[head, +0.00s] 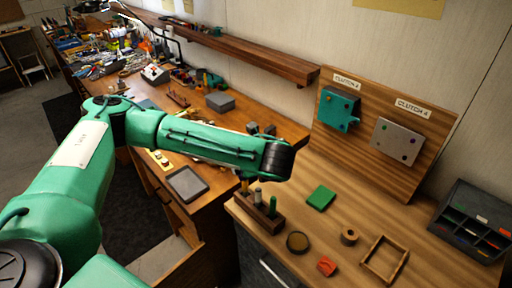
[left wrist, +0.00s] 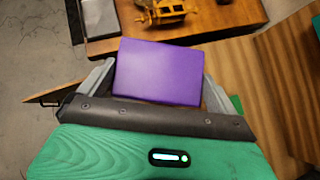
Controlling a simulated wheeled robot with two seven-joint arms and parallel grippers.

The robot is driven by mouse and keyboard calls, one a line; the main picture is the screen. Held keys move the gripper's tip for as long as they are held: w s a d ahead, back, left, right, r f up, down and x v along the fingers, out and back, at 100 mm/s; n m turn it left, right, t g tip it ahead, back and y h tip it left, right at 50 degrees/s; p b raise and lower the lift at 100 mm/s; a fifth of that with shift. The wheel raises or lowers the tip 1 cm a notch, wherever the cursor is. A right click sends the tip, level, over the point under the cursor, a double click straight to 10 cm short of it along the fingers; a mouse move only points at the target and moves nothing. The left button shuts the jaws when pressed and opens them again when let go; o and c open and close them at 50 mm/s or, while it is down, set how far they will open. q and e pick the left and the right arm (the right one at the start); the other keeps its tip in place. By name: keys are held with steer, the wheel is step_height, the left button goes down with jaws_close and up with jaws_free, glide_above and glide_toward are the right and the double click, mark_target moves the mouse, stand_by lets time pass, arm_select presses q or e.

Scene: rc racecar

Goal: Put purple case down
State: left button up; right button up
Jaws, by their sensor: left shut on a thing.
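The purple case (left wrist: 158,72) is a flat purple block in the left wrist view. It sits between the two fingers of my left gripper (left wrist: 156,85), which is shut on it. Below the case in that view are wooden bench surfaces and a gap showing the floor, and I cannot tell how high it is held. My right gripper is in neither view.
The near bench (head: 335,218) holds a peg block (head: 259,212), a green square (head: 321,197), a round dark dish (head: 297,241), a small red part (head: 326,266), a wooden frame (head: 384,260) and a grey organiser (head: 474,222). A clutch board (head: 384,128) stands behind. A grey tray (head: 187,184) lies left.

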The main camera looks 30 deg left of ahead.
arm_select(q)
steer(key=s+d+f+m+t+h, duration=0.25)
steer(key=s+f+m, duration=0.25)
steer(key=s+f, duration=0.3)
steer(key=s+d+f+m+t+h, duration=0.1)
steer(key=s+d+f+m+h, duration=0.35)
steer(key=s+f, duration=0.3)
steer(key=shift+m+g, duration=0.25)
steer(key=shift+m, duration=0.1)
steer(key=shift+d+r, duration=0.25)
steer(key=shift+d, duration=0.55)
steer(key=shift+d+r, duration=0.3)
steer(key=shift+d, duration=0.45)
steer(key=shift+d+r, duration=0.25)
steer(key=shift+d, duration=0.55)
